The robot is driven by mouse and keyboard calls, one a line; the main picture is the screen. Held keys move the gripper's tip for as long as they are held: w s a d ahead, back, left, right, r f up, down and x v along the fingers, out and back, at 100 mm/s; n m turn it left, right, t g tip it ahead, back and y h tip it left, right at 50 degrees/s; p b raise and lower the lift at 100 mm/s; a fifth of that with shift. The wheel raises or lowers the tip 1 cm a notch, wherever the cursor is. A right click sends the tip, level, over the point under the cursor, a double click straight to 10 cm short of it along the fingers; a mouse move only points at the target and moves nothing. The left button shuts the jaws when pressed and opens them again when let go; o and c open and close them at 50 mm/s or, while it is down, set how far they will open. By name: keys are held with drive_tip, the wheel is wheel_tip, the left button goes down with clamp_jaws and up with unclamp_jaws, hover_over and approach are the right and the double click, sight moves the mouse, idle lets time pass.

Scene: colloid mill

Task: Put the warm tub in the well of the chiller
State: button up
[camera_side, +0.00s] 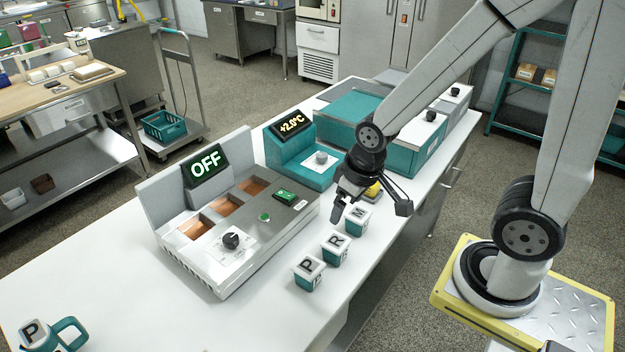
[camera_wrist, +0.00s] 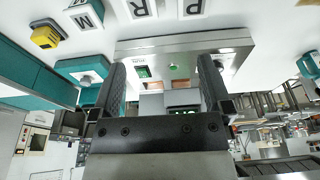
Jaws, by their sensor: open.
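Three teal tubs with white lettered lids stand in a row on the white bench: P (camera_side: 308,273), R (camera_side: 335,249) and one reading as W or M (camera_side: 357,220). None visibly shows which is warm. Their lids also show at the top of the wrist view. The teal unit with a "+2.0°C" display (camera_side: 292,126) looks like the chiller. Its white panel has a knob; I cannot make out a well. My gripper (camera_side: 370,208) is open and empty, above the bench near the W or M tub. Its fingers also show in the wrist view (camera_wrist: 161,64).
A grey machine (camera_side: 270,226) reading "OFF", with several copper-coloured recesses, stands left of the tubs. A yellow object (camera_side: 373,190) sits beside my gripper. Teal boxes with white knobbed tops (camera_side: 428,136) stand behind.

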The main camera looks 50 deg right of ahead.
drive_tip(key=m+g+y, duration=0.3)
drive_tip(key=m+y, duration=0.2)
drive_tip(key=m, duration=1.3)
approach(359, 212)
drive_tip(key=x, duration=0.3)
drive_tip(key=shift+s+a+f+h, duration=0.15)
drive_tip(key=shift+a+f, duration=0.1)
drive_tip(key=shift+f, duration=0.35)
drive_tip(key=shift+a+f+h, duration=0.15)
drive_tip(key=shift+a+f, duration=0.15)
drive_tip(key=shift+f, duration=0.3)
drive_tip(key=shift+x, duration=2.6)
drive_tip(key=shift+r, duration=0.1)
drive_tip(key=c, duration=1.3)
